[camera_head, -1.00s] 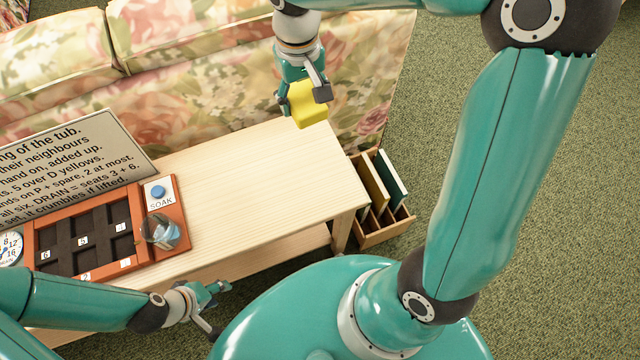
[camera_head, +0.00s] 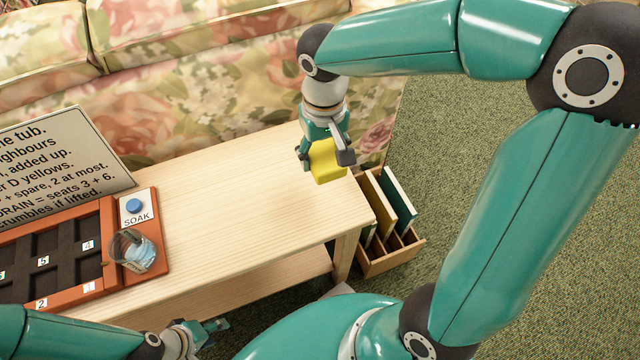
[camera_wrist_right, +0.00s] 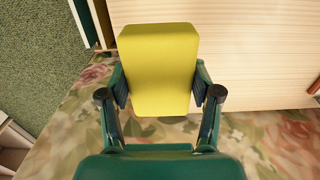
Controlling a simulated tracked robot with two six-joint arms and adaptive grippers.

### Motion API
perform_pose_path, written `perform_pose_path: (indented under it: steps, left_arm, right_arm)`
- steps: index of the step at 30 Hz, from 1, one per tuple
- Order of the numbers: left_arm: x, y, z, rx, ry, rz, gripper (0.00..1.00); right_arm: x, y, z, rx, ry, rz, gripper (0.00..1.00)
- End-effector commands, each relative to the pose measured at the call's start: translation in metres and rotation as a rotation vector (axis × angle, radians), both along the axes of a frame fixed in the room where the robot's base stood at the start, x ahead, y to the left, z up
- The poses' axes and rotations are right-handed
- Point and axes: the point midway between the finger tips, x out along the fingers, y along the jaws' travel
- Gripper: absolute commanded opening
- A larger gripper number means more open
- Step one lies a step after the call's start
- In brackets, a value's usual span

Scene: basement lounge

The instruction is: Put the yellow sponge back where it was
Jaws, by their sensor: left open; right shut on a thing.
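The yellow sponge (camera_head: 327,162) is a plain block held between the fingers of my right gripper (camera_head: 328,155), above the far right end of the wooden table. In the right wrist view the sponge (camera_wrist_right: 158,68) sits between both fingers of the right gripper (camera_wrist_right: 160,97), with table and floral fabric behind it. My left gripper (camera_head: 213,333) is open and empty, low at the table's front edge. An orange-brown tray (camera_head: 62,293) with dark numbered compartments lies on the table at the left; no sponge shows in the visible compartments.
A SOAK button panel (camera_head: 137,208) and a small glass with bluish contents (camera_head: 139,256) are at the tray's right end. A text sign (camera_head: 62,158) stands behind. A wooden rack (camera_head: 392,258) with upright boards stands on the floor right of the table (camera_head: 240,200). The table's middle is bare.

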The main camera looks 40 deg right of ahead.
Motion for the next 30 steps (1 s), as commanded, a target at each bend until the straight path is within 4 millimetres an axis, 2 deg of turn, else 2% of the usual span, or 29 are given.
perform_pose_path:
  steps: [1,3,11,19,30]
  left_arm:
    - [0.0,0.0,-0.007,0.0,0.0,0.0,0.46]
    - [0.0,0.0,-0.01,0.0,0.0,0.0,0.46]
    - [0.0,0.0,-0.016,0.0,0.0,0.0,0.46]
    - [0.0,0.0,-0.032,0.0,0.0,0.0,0.46]
    - [0.0,0.0,-0.032,0.0,0.0,0.0,0.46]
  right_arm:
    - [-0.001,0.0,-0.014,0.0,0.003,0.0,0.31]
    - [0.0,0.0,-0.024,0.0,0.002,0.0,0.31]
    - [0.0,0.0,-0.043,0.0,0.001,0.001,0.31]
    - [0.0,0.0,-0.086,0.0,0.002,0.002,0.31]
    - [0.001,0.001,-0.09,0.001,-0.001,0.002,0.31]
